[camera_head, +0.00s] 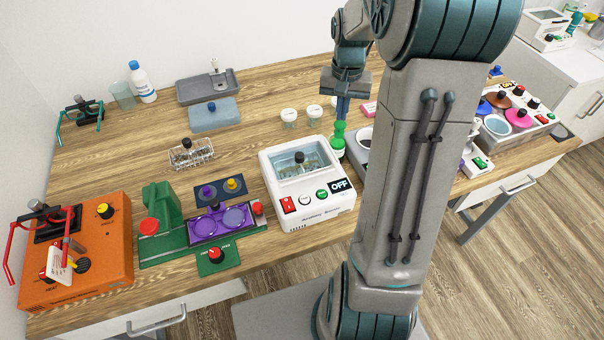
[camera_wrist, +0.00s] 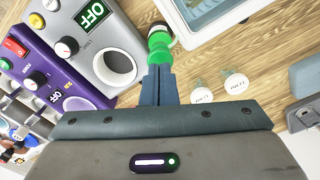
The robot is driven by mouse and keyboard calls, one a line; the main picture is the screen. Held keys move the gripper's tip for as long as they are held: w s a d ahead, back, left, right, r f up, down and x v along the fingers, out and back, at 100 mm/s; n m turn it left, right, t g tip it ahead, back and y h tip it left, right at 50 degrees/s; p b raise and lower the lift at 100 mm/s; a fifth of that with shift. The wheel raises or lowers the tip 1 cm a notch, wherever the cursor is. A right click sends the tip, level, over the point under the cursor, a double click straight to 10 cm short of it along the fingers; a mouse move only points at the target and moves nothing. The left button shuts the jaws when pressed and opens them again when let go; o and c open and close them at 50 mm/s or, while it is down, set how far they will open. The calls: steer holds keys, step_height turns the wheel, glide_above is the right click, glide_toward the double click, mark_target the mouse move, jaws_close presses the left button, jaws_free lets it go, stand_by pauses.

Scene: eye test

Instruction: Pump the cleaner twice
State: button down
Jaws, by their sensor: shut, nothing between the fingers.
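A green bottle (camera_head: 338,140), which I take to be the cleaner, stands upright on the wooden table, just right of the white machine. It also shows in the wrist view (camera_wrist: 159,40), straight beyond the fingers. My gripper (camera_head: 341,116) points down right over the bottle's top, and its fingers are shut with nothing between them. In the wrist view the fingertips (camera_wrist: 160,68) overlap the near end of the green top. I cannot tell whether they touch it or hang just above it.
The white machine (camera_head: 313,205), with a clear lid and an OFF display, stands left of the bottle. A grey device with a round opening (camera_wrist: 115,66) is close on the bottle's other side. My arm hides part of the table.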

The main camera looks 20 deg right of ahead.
steer(key=shift+f, duration=0.25)
steer(key=shift+f+b, duration=1.1)
steer(key=shift+f, duration=0.1)
steer(key=shift+r+p, duration=1.05)
steer(key=shift+r, duration=0.4)
steer(key=shift+r+p, duration=2.15)
steer(key=shift+r, duration=0.85)
